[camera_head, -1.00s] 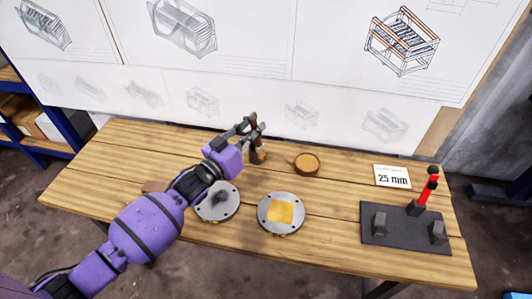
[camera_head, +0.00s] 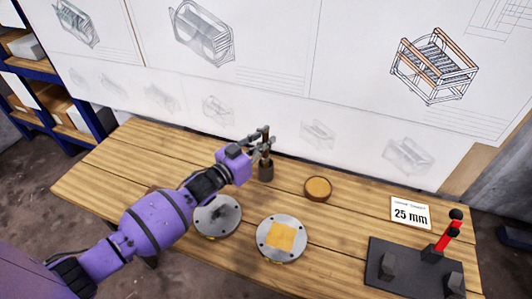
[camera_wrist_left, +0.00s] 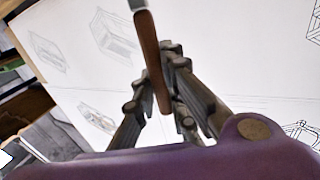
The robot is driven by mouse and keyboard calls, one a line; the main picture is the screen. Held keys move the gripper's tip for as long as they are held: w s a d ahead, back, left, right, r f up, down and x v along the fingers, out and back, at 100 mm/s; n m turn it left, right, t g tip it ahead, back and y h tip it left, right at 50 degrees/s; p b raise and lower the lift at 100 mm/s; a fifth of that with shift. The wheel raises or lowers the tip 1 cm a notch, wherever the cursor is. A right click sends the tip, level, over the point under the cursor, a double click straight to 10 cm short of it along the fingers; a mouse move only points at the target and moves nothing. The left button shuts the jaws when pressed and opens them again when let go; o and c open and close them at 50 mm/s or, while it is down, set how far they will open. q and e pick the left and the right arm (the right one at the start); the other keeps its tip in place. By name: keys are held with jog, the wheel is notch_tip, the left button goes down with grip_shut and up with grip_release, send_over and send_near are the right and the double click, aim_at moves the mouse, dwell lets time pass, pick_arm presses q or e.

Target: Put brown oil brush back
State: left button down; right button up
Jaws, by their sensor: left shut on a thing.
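My left gripper (camera_head: 262,148) is shut on the brown oil brush (camera_head: 265,134), above the back part of the table. The brown handle of the brush (camera_wrist_left: 153,62) also shows in the left wrist view, between the gripper fingers (camera_wrist_left: 165,95), with a grey-green piece at its upper end. A dark brown cylindrical thing (camera_head: 265,171) shows directly under the gripper. I cannot tell whether it is a holder or the brush's lower part, or whether the brush touches it. My right gripper is out of view.
A round brown dish (camera_head: 318,188) stands right of the gripper. Two metal discs (camera_head: 264,254) (camera_head: 232,228) lie nearer; one bears a yellow square. A 25 mm card (camera_head: 410,213) and a dark tool stand (camera_head: 400,280) with a red-handled tool (camera_head: 448,235) are at right. The wooden table (camera_head: 130,160) is clear at left.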

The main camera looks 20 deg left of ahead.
aim_at(266, 158)
pick_arm(q)
notch_tip(266, 158, down, 4)
jog(key=shift+r, duration=0.1)
jog(key=shift+b, duration=0.3)
jog(key=c, duration=1.8)
grip_release()
